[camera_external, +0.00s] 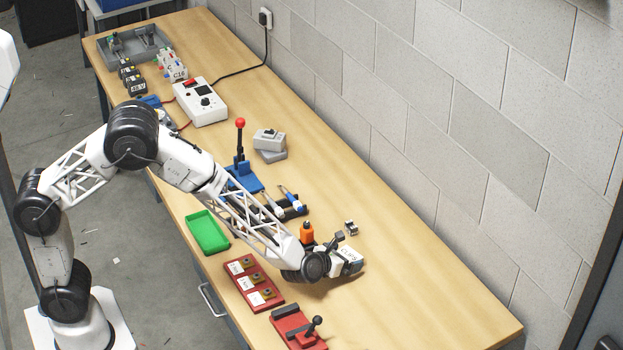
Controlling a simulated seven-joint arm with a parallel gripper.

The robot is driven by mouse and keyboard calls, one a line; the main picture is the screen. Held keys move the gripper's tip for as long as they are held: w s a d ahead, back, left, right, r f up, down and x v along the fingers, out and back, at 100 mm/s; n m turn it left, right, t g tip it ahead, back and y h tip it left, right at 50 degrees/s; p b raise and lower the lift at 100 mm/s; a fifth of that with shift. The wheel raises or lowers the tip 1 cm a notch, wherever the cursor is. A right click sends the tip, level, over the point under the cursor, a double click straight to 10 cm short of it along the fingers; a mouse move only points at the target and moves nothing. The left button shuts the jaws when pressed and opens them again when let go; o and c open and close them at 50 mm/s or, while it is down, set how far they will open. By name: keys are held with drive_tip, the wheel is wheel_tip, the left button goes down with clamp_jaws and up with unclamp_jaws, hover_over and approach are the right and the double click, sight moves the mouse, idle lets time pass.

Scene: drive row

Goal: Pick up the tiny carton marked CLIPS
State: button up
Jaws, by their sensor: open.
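Several small white cartons (172,66) with dark marks stand in a cluster at the far end, beside dark blocks. My gripper (350,268) is low over the near right part of the bench, right of the red label rack.
A red rack (243,268) with white labels, a red lever clamp (297,326) and a green tray (208,232) line the front edge. An orange-topped item (307,232) stands close behind my wrist. A blue lever press (243,176) is farther back. The bench's right end is clear.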

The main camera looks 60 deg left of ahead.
sight(352, 253)
drive_tip(key=shift+x, duration=1.7)
drive_tip(key=shift+c, duration=0.3)
drive_tip(key=c, duration=0.9)
drive_tip(key=shift+o, duration=0.2)
drive_tip(key=shift+r, duration=4.95)
